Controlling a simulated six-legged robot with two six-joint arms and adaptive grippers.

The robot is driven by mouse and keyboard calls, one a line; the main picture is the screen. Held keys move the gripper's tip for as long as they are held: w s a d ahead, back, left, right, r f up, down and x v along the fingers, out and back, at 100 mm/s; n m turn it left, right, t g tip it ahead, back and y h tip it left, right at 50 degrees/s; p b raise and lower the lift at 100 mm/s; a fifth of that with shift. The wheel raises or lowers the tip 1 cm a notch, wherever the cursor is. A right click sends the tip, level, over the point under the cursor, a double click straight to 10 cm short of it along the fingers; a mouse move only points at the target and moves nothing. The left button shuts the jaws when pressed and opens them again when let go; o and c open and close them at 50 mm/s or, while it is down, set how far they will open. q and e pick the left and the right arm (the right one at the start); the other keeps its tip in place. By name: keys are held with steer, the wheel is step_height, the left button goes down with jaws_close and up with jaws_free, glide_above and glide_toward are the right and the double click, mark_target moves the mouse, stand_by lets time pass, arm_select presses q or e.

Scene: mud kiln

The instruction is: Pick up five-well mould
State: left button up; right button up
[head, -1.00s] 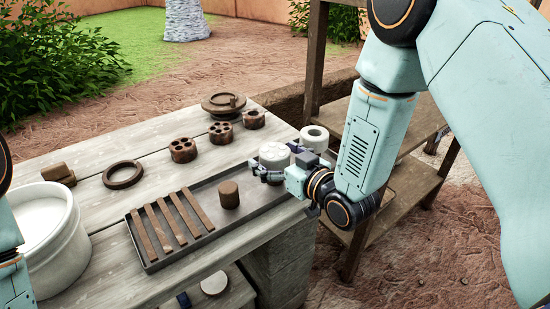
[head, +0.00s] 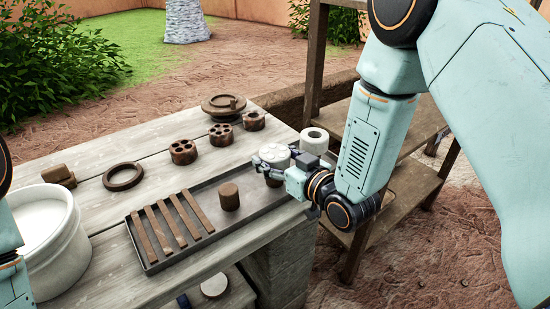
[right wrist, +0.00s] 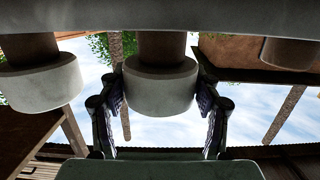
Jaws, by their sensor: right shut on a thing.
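A pale, round five-well mould (head: 273,153) with faint marks on its top is at the right end of the dark tray. My right gripper (head: 274,170) is shut on it from the right side, and the fingers partly hide it. A brown piece shows just under the mould. In the right wrist view, a pale cylinder (right wrist: 160,88) with a brown stem is between the two fingers, with similar ones to either side under a pale slab. My left gripper is out of view; only part of that arm shows at the left edge.
The tray (head: 180,254) also holds several brown strips (head: 178,220) and a brown cylinder (head: 229,197). Brown moulds with holes (head: 183,152), a brown ring (head: 123,176) and a white bucket (head: 50,245) stand on the table.

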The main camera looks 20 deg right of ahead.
mark_target(274, 152)
step_height(274, 152, up, 10)
steer(key=p, duration=0.3)
step_height(274, 152, up, 5)
steer(key=p, duration=0.4)
stand_by(0.4)
